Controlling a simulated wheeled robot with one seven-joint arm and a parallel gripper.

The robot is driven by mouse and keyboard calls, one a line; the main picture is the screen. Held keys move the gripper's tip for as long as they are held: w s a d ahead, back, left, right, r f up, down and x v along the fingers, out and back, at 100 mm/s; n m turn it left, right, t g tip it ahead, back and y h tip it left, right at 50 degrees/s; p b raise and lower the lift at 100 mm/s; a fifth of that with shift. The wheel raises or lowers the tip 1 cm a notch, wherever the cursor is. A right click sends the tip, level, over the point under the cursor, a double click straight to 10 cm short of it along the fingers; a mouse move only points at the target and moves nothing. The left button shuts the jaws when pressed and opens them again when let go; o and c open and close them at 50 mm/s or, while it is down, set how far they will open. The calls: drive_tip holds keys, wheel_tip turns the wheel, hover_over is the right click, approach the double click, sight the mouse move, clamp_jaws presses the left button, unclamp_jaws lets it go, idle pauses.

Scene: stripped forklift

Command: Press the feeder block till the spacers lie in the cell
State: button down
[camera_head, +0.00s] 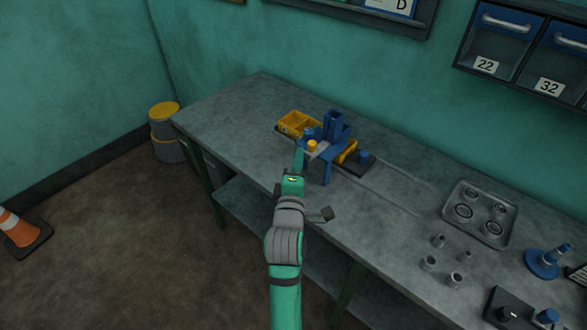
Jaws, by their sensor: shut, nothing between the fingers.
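A blue feeder (335,128) with an upright hopper stands on the grey bench. On its front left is a small pale block with a yellow round top (312,145), perhaps the feeder block. A yellow open box with compartments (291,124), perhaps the cell, sits directly behind and left of it. My gripper (299,152) is shut and empty, its tip close to the left side of the yellow-topped block. I cannot tell whether they touch. No spacers are distinguishable in the feeder or the box.
A yellow part (347,152) and a dark plate with a blue knob (364,157) are right of the feeder. Farther right are a metal tray with rings (450,226), several small grey cylinders (428,263) and a blue stand (541,264). The bench's left end is clear.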

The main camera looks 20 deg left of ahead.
sight(317, 150)
drive_tip(key=shift+w+d, duration=0.5)
drive_tip(key=shift+w, duration=0.1)
drive_tip(key=shift+w, duration=0.1)
drive_tip(key=w, duration=0.1)
drive_tip(key=w+d, duration=0.1)
drive_tip(key=w, duration=0.1)
drive_tip(key=w+d, duration=0.1)
drive_tip(key=w, duration=0.1)
drive_tip(key=shift+w, duration=0.15)
drive_tip(key=shift+d, duration=0.2)
